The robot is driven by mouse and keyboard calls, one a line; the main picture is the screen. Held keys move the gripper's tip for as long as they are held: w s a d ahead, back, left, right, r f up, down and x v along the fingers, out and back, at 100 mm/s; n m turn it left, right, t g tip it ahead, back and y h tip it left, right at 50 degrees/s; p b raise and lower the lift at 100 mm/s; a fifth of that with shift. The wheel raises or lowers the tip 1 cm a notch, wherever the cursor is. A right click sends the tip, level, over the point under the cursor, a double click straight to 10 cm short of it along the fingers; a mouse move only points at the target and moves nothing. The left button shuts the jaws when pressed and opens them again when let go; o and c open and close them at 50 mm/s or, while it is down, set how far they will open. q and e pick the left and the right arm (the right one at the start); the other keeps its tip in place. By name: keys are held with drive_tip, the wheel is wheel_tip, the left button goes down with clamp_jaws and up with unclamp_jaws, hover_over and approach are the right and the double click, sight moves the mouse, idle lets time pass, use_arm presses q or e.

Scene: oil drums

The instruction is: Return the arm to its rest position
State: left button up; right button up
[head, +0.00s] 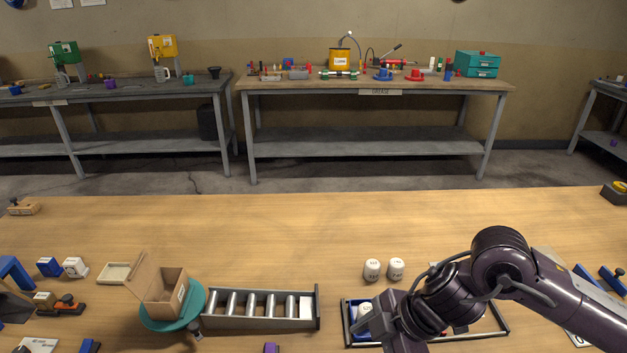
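My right arm comes in from the right, low over the wooden table (250,225). Its gripper (372,335) is at the bottom of the head view, over the left part of a black-framed tray (480,337). A blue box (353,311) with a white item (364,309) shows in the tray beside the gripper. The fingertips are too dark and cut across by the arm to tell whether they are open or shut. My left gripper is not in view.
Two white canisters (372,269) (396,268) stand behind the tray. A roller rack (262,308) and an open cardboard box (163,290) on a green turntable (190,318) stand to the left. The table's back middle is clear. Workbenches (375,86) line the wall.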

drive_tip(key=w+a+r+m+t+y, duration=0.1)
drive_tip(key=a+r+m+t+y, duration=0.15)
drive_tip(key=a, duration=0.35)
drive_tip(key=w+a+r+m+t+y, duration=0.1)
drive_tip(key=a+r+t, duration=0.1)
drive_tip(key=a+t, duration=0.3)
drive_tip(key=s+d+f+m+h, duration=0.1)
drive_tip(key=d+f+m+h, duration=0.1)
drive_tip(key=d+m, duration=0.2)
drive_tip(key=s+d+f+m+g+h, duration=0.1)
drive_tip(key=s+d+f+m+h, duration=0.1)
drive_tip(key=d, duration=0.4)
drive_tip(key=s+d+f+m+g+h, duration=0.1)
drive_tip(key=d+f+m+h, duration=0.3)
drive_tip(key=d+m, duration=0.2)
drive_tip(key=shift+s+f, duration=0.25)
drive_tip(key=s+d+f+m+g+h, duration=0.1)
drive_tip(key=s+d+f+m+g, duration=0.15)
drive_tip(key=s+d+f, duration=0.35)
drive_tip(key=s+f+g, duration=0.1)
drive_tip(key=s+f, duration=0.1)
drive_tip(key=f, duration=1.3)
drive_tip(key=s+f+g, duration=0.1)
drive_tip(key=s+f, duration=0.1)
drive_tip(key=f, duration=1.3)
drive_tip(key=s+d+f+g, duration=0.1)
drive_tip(key=s+d+f, duration=0.2)
drive_tip(key=s+f, duration=1.3)
drive_tip(key=s, duration=0.3)
drive_tip(key=shift+f, duration=0.25)
